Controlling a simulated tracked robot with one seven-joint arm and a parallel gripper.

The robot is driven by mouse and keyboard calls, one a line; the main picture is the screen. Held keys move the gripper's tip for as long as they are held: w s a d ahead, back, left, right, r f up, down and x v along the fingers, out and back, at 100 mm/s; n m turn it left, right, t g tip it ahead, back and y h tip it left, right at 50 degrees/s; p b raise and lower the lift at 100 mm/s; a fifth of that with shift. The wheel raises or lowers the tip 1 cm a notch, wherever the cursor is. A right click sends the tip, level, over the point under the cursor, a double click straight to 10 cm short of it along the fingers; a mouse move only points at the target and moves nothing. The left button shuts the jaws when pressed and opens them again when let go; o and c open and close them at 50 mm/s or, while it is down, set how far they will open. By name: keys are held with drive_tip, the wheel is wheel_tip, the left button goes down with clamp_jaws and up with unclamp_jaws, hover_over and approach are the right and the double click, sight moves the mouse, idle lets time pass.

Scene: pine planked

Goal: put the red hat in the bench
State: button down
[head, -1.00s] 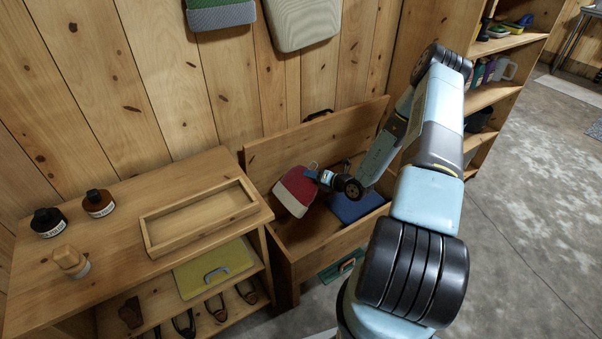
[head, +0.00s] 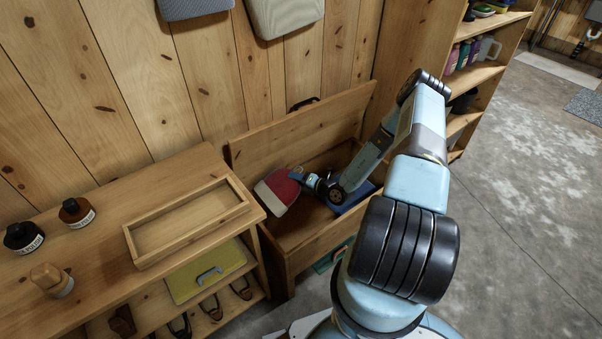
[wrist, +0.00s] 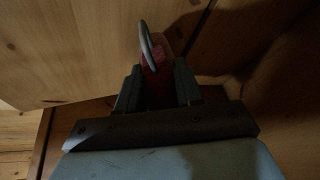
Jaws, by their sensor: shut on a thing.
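The red hat (head: 284,188), with a pale band along its lower edge, hangs tilted at the left end of the open wooden bench (head: 320,250). It overlaps the bench's left rim in the head view; its exact height is hard to tell. My gripper (head: 301,177) is shut on the hat's upper right edge. In the wrist view, red cloth (wrist: 158,84) lies between the two fingers (wrist: 157,92), with a grey loop standing above it. The bench lid (head: 300,128) is raised against the wall. A blue thing (head: 354,197) lies inside the bench, partly hidden by my arm.
A wooden shelf table (head: 110,245) stands to the left, holding an empty shallow tray (head: 135,240), bottles (head: 76,212) and a brush (head: 50,280). A yellow folder (head: 205,275) and shoes are below. A shelving unit (head: 480,73) stands right. Concrete floor is clear at right.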

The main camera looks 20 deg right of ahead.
wheel_tip(320, 180, down, 9)
drive_tip(key=shift+f, duration=0.15)
idle(0.4)
drive_tip(key=c, duration=0.7)
unclamp_jaws()
drive_tip(key=shift+o, duration=0.2)
drive_tip(key=shift+s+d, duration=0.1)
drive_tip(key=v, duration=0.9)
drive_tip(key=shift+s, duration=0.15)
idle(0.5)
drive_tip(key=v, duration=1.3)
drive_tip(key=shift+s+d+f, duration=0.1)
drive_tip(key=shift+s, duration=0.2)
